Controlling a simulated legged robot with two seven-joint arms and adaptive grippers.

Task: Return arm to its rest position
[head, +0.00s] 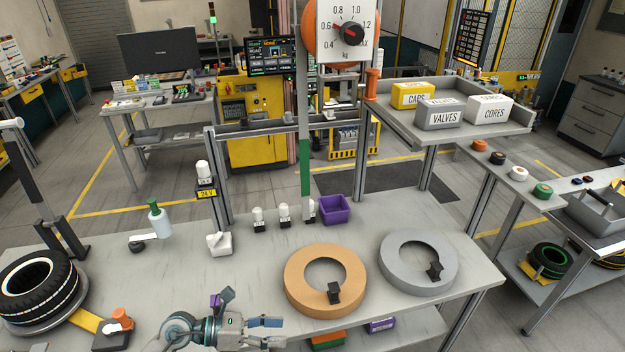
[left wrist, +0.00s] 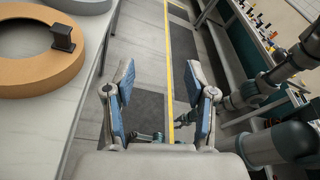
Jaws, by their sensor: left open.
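My left gripper (head: 265,331) is at the front edge of the workbench (head: 370,226), in front of and left of the orange ring (head: 296,303). In the left wrist view my left gripper (left wrist: 163,112) has its two blue-padded fingers spread apart, with nothing between them. The view between the fingers falls on the floor past the bench edge. My right gripper cannot be made out in the head view. A tyre (head: 38,288) sits at the left end of the bench, with a yellow clamp arm (head: 86,321) and an orange knob (head: 122,315) beside it.
The orange ring also shows in the left wrist view (left wrist: 30,82). A grey ring (head: 392,262) lies to its right. A shelf (head: 440,135) holds labelled boxes.

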